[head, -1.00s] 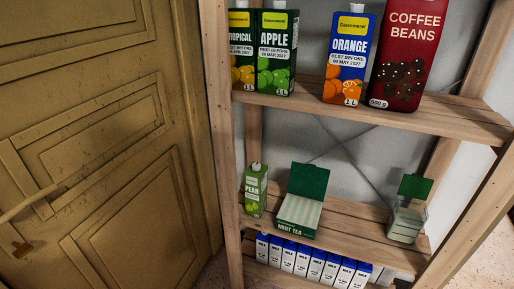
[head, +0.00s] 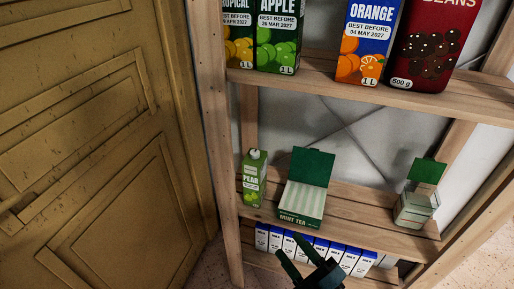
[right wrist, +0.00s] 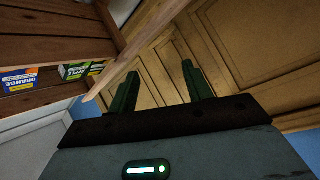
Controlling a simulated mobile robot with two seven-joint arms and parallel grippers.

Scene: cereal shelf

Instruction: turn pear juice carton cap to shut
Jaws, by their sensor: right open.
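The pear juice carton (head: 252,178) is small and green. It stands upright at the left end of the middle shelf in the head view, with a pale cap (head: 255,153) on its top; whether the cap is open or shut is too small to tell. My right gripper (head: 290,250) is open and empty. It is at the bottom of the head view, lower than the carton and to its right, apart from it. In the right wrist view its two dark green fingers (right wrist: 158,85) stand apart, with the door behind them. My left gripper is not in view.
Milk cartons (head: 290,243) line the shelf below. Large cartons stand on the upper shelf (head: 330,88). A wooden post (head: 217,150) and yellow door (head: 90,150) are at the left.

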